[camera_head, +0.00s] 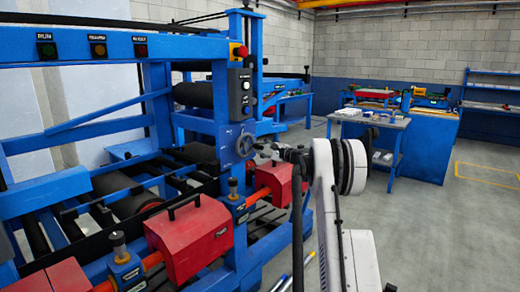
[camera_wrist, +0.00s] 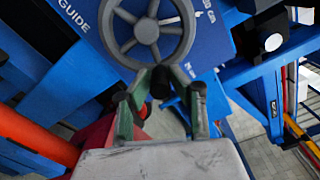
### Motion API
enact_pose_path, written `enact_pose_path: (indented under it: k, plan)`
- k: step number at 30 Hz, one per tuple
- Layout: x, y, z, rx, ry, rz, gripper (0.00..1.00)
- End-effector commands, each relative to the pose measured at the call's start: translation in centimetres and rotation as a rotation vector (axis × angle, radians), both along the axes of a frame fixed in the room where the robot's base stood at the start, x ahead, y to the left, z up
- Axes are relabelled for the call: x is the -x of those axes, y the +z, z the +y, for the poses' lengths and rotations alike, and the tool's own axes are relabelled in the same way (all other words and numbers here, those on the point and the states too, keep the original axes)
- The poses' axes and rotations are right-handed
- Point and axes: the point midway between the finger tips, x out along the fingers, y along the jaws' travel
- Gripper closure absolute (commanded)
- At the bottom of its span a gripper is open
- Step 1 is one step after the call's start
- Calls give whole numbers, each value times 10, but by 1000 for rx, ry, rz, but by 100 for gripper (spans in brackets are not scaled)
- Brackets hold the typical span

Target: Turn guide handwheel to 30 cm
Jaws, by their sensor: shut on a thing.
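The guide handwheel (camera_head: 244,145) is a grey spoked wheel on a blue plate of the machine. In the wrist view the handwheel (camera_wrist: 146,28) fills the top middle, its upper rim cut off. A dark knob (camera_wrist: 160,84) sits at its lower rim. My gripper (camera_wrist: 157,83) is shut on this knob, with the greenish fingers closing from both sides. In the head view my gripper (camera_head: 264,151) reaches the wheel's right side. The blue plate (camera_wrist: 221,45) carries the word GUIDE and cm markings, partly covered by the wheel; the full scale is not readable.
Red housings (camera_head: 188,237) on an orange shaft stand below and in front of the wheel. A control box (camera_head: 240,92) with buttons is above it. Blue frame posts and beams surround the area. Open floor (camera_head: 430,230) lies to the right, with a workbench (camera_head: 375,119) further back.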

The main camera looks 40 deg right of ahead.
Motion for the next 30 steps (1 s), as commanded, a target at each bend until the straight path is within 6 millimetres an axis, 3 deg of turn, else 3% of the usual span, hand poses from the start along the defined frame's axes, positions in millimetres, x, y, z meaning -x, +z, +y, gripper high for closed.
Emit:
enact_pose_path:
  k: [4,5,9,20,30]
  plan:
    - [0,0,0,1,0,1,100]
    - [0,0,0,1,0,1,80]
    - [0,0,0,1,0,1,63]
    - [7,0,-1,1,0,0,63]
    - [66,0,-13,1,-2,0,63]
